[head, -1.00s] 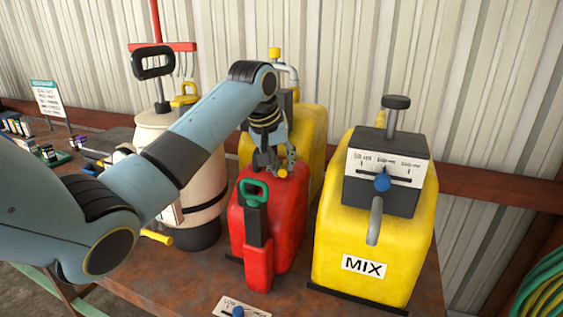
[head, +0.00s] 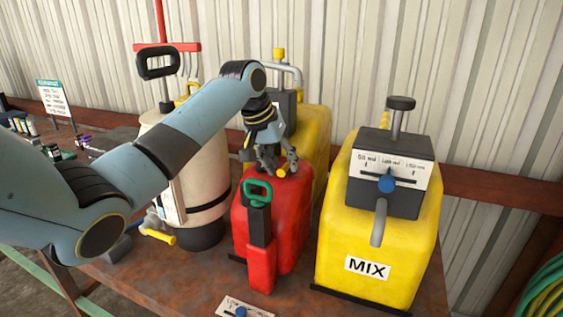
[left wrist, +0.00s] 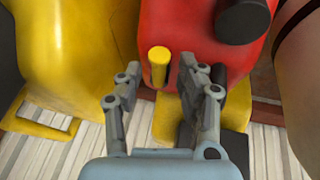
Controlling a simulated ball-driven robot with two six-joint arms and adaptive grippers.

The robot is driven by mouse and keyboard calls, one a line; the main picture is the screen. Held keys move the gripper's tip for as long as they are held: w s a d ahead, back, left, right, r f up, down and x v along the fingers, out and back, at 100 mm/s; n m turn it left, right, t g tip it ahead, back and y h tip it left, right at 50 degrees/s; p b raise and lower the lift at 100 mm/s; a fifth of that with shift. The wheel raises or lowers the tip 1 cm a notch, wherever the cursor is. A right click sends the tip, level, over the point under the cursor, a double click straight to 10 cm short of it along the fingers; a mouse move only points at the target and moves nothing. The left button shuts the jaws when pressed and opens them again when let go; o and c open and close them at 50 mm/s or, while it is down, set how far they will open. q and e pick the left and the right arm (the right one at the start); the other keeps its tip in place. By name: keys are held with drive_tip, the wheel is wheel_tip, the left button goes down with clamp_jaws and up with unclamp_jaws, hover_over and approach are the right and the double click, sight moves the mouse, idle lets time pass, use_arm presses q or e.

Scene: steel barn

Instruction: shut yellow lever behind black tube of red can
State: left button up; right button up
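The red can (head: 292,214) stands on the bench, with a black tube (head: 260,226) under a green handle (head: 258,191) at its front. The yellow lever (head: 283,173) shows as a small knob at the can's top, behind the tube. My left gripper (head: 276,169) is over the can's top beside the lever. My right gripper is not in view.
A yellow MIX can (head: 340,245) stands close on the right. Another yellow can (head: 316,135) is behind the red one. A cream tank (head: 165,150) with a black handle stands left. A slider plate (head: 240,309) lies at the front edge.

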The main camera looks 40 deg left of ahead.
use_arm(q)
drive_tip(key=shift+r, duration=0.1)
drive_tip(key=v, duration=1.2)
